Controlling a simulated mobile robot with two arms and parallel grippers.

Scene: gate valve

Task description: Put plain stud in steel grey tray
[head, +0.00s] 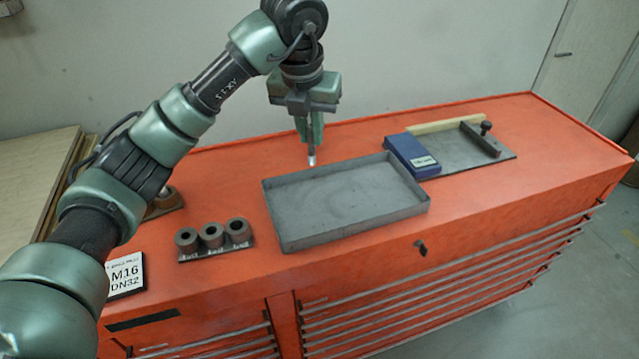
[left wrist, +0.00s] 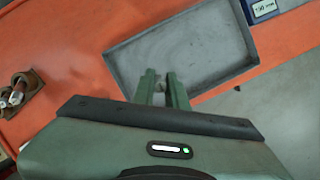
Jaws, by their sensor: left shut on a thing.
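My left gripper (head: 310,138) points down and is shut on a small silvery stud (head: 311,159). The stud's lower end shows below the fingers, just behind the tray's far rim in the head view. In the left wrist view the stud (left wrist: 151,76) shows as a pale tip between the green fingers (left wrist: 162,92), against the tray's floor. Most of the stud is hidden by the fingers. The steel grey tray (head: 345,199) is shallow, rectangular and empty, on the orange cabinet top; it also fills the middle of the left wrist view (left wrist: 190,45). My right gripper is out of view.
Left of the tray stand three brown rings (head: 212,236) on a dark plate and an M16 DN32 sign (head: 125,274). A blue box (head: 412,156) and a grey plate fixture (head: 470,155) stand right. A brown block (left wrist: 22,88) holding studs is partly behind my arm.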

